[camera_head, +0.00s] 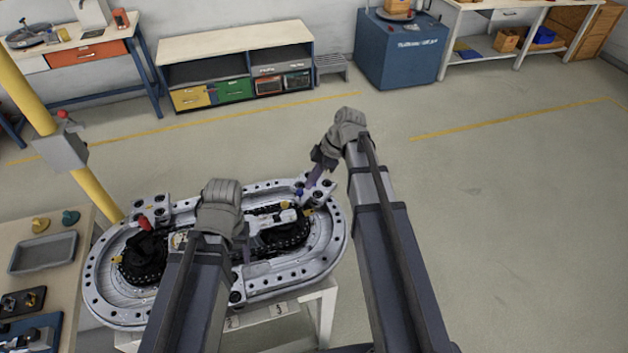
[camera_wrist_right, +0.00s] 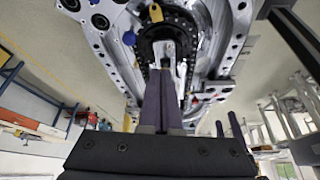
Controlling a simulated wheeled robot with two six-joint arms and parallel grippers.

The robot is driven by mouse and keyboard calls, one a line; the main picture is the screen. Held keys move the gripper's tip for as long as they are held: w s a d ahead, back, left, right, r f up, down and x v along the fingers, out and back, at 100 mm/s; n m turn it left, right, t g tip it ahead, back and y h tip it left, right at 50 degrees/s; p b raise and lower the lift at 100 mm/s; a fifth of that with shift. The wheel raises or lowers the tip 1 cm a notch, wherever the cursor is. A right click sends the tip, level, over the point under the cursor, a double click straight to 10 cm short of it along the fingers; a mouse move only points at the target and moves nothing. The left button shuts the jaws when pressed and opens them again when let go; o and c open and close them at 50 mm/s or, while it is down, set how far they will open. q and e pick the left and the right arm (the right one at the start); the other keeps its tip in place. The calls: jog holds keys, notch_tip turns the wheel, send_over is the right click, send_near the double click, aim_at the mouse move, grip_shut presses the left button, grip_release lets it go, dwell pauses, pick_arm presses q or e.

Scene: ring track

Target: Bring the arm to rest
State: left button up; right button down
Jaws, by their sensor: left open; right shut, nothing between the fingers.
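The oval ring track (camera_head: 100,275) lies on a white stand below my arms, with black round mechanisms inside its two ends. My left gripper (camera_head: 221,208) is over the middle of the track; it is open, and its fingers are mostly hidden behind my wrist. My right gripper (camera_head: 312,182) is at the track's far right end, its dark fingers pointing down toward a small fixture on the rim. In the right wrist view its fingers (camera_wrist_right: 165,90) are together with nothing between them, and the track (camera_wrist_right: 110,50) is ahead of them. Contact with the track cannot be told.
A side table (camera_head: 75,220) with a grey tray (camera_head: 43,253) and small parts stands at the left. A yellow post (camera_head: 95,190) with a grey box rises beside the track. Shelves (camera_head: 235,45) and a blue cabinet (camera_head: 400,50) line the back. The floor at the right is clear.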

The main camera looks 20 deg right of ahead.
jog(key=shift+s, duration=0.1)
pick_arm(q)
notch_tip(320, 180, down, 7)
jog(key=b, duration=0.6)
jog(key=shift+r+b, duration=0.15)
jog(key=shift+b, duration=0.2)
pick_arm(e)
jog(key=shift+s+a+f+m+g+h, duration=0.15)
jog(key=shift+s+a+f+m+h, duration=1.15)
jog(key=shift+s+a+m, duration=1.05)
jog(key=shift+s+a+f+m+g+h, duration=0.1)
jog(key=shift+s+a+f+m+h, duration=0.75)
jog(key=shift+s+a+f+m, duration=1.5)
jog(key=shift+s+a+f+m+g+h, duration=0.15)
jog(key=shift+s+a+f+m+h, duration=1.05)
jog(key=shift+s, duration=2.05)
jog(key=shift+a+r, duration=0.25)
jog(key=shift+r, duration=0.1)
